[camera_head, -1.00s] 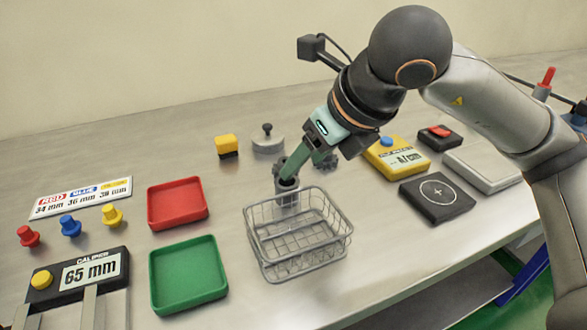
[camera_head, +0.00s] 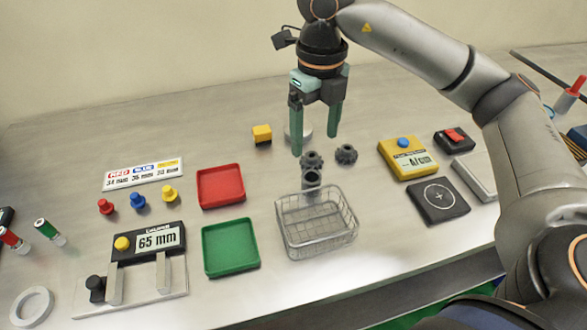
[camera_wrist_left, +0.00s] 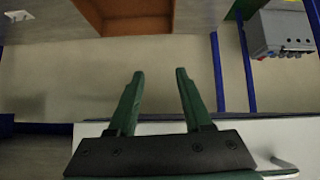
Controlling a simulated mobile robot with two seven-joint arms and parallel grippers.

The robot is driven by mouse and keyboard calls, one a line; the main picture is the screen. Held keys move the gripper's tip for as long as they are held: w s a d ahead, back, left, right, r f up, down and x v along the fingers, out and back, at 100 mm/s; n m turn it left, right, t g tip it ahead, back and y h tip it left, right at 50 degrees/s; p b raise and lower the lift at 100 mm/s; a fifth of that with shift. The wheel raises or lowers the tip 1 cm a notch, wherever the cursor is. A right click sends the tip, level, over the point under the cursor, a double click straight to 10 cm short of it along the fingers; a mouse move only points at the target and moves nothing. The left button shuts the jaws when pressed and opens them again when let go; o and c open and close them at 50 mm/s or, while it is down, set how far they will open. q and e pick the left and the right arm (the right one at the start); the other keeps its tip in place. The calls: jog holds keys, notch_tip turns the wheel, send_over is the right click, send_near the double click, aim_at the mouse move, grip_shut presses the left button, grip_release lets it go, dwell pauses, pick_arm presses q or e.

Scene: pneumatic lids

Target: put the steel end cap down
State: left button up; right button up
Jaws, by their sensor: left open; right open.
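A short grey metal cylinder with a dark hollow top, which looks like the steel end cap (camera_head: 311,180), stands upright at the back rim of the wire basket (camera_head: 317,225). I cannot tell whether it touches the basket. My right gripper (camera_head: 314,146) is open and empty above and behind it, fingers pointing down. A grey round lid (camera_head: 305,132) is partly hidden behind the right fingers. My left gripper (camera_wrist_left: 158,95) is open and empty in the left wrist view, away from these things.
A red tray (camera_head: 221,187) and a green tray (camera_head: 231,247) lie left of the basket. A caliper stand (camera_head: 145,240) is at front left. A yellow meter (camera_head: 407,160) and a black pad (camera_head: 438,200) lie right. Bare table lies between basket and pad.

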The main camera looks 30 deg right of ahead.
send_over(313, 179)
jog(key=s+a, duration=0.1)
jog(key=s, duration=0.1)
notch_tip(313, 179, down, 7)
jog(key=shift+w+r, duration=0.15)
jog(key=shift+w+f, duration=0.15)
jog(key=shift+f, duration=2.7)
grip_shut()
